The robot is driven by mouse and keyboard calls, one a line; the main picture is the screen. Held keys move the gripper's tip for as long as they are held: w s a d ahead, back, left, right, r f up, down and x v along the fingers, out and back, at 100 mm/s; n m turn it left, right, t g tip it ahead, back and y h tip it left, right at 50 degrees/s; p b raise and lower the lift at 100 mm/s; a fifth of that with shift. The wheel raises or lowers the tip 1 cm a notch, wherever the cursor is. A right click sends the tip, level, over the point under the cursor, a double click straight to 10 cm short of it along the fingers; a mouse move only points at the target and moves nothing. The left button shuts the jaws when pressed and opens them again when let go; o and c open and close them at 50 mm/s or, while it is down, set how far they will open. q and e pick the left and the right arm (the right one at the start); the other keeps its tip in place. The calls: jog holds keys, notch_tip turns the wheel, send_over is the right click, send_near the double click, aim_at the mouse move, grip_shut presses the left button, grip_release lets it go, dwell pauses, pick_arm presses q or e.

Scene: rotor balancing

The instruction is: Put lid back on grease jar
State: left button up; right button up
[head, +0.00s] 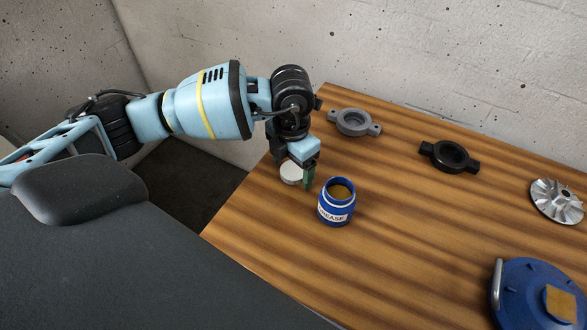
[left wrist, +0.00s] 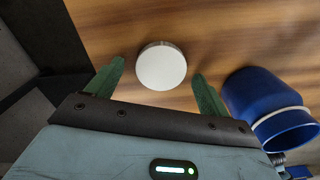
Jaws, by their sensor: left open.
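The blue grease jar (head: 337,203) stands upright and open on the table, with brown grease inside and a white label. The round white lid (head: 291,173) lies flat on the table to the left of the jar. My left gripper (head: 306,178) is just above the lid, pointing down, and hides part of it in the head view. In the left wrist view the lid (left wrist: 161,66) shows between and a little beyond the two green fingers of the open left gripper (left wrist: 155,82), apart from both. The jar (left wrist: 262,105) is to the right there. My right gripper is not in view.
A grey bearing housing (head: 354,122) and a black one (head: 450,156) lie toward the wall. A silver impeller (head: 556,201) and a blue round casing (head: 535,290) are at the right. The wooden table (head: 420,240) is clear in front of and right of the jar.

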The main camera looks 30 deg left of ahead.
aim_at(292, 171)
pick_arm(q)
jog(key=shift+f, duration=0.15)
jog(key=shift+c, duration=0.3)
jog(key=c, duration=1.1)
jog(key=shift+o, duration=0.2)
notch_tip(292, 171, up, 10)
